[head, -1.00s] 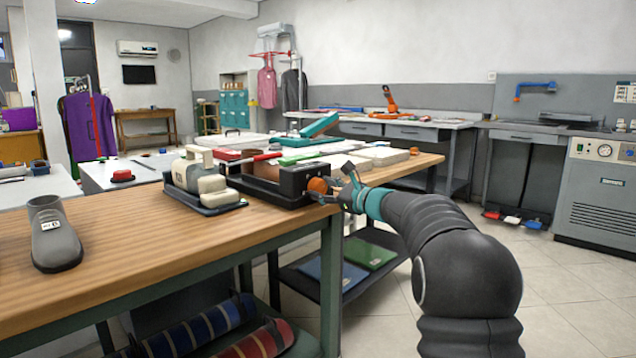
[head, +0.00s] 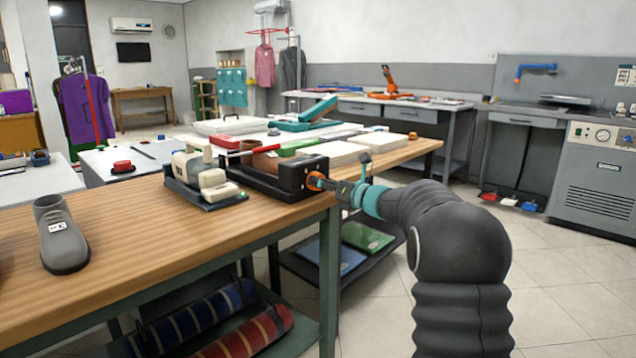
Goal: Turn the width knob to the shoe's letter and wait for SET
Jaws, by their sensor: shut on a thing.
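A grey shoe (head: 62,240) stands on the left of the wooden bench, with a small white tag on it; its letter is too small to read. A black shoe-stretching machine (head: 288,178) sits near the bench's right end, with a brown shoe form (head: 266,163) and a red bar on it. The orange width knob (head: 316,181) is on the machine's right end face. My gripper (head: 330,184) is shut on the knob, reaching in from the right. Its fingers partly hide the knob, and no marks or SET sign can be read.
A cream device on a dark tray (head: 212,196) stands just left of the machine. The wooden bench (head: 150,240) is clear between it and the shoe. White boxes (head: 380,141) lie behind my gripper. Rolls lie on the shelf below. Floor to the right is open.

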